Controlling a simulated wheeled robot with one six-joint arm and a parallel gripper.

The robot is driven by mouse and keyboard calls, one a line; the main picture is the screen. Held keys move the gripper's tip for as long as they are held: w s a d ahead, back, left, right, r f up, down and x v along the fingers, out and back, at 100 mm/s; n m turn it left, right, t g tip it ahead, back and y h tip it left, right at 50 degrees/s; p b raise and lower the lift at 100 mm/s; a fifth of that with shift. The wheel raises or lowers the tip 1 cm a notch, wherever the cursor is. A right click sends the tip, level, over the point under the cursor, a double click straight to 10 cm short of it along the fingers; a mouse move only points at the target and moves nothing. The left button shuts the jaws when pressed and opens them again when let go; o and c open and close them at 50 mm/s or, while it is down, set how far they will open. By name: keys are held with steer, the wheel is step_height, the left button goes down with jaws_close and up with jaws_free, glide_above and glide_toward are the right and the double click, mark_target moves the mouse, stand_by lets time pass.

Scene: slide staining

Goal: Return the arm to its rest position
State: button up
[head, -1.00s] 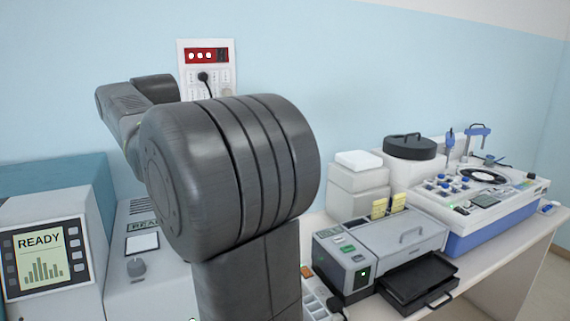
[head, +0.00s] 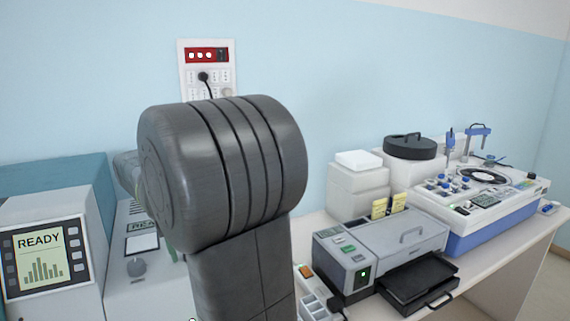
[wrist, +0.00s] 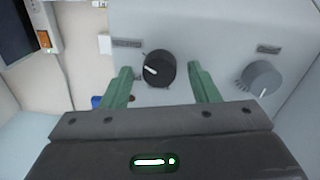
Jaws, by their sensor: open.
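My gripper (wrist: 160,88) shows in the wrist view with two green fingers spread apart and nothing between them that they touch. A black knob (wrist: 159,69) on a grey machine panel (wrist: 205,35) appears between the fingertips; I cannot tell how far beyond them it is. In the head view my own dark arm fills the middle and hides most of the gripper.
A grey machine with a READY screen (head: 42,256) stands at the left. A grey slide device (head: 385,246) with a black tray (head: 418,280) and a white-and-blue instrument (head: 490,215) stand on the right bench. A wall socket panel (head: 207,68) is behind.

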steer(key=n+b, duration=0.3)
steer(key=n, duration=0.2)
steer(key=shift+f+n, duration=0.1)
steer(key=shift+n, duration=0.2)
steer(key=n+b, duration=0.3)
steer(key=n, duration=0.2)
steer(key=shift+s+d+b, duration=0.1)
steer(key=shift+b, duration=0.2)
steer(key=shift+s+r+p, duration=0.2)
steer(key=shift+r+p, duration=0.15)
steer(key=shift+r, duration=2.75)
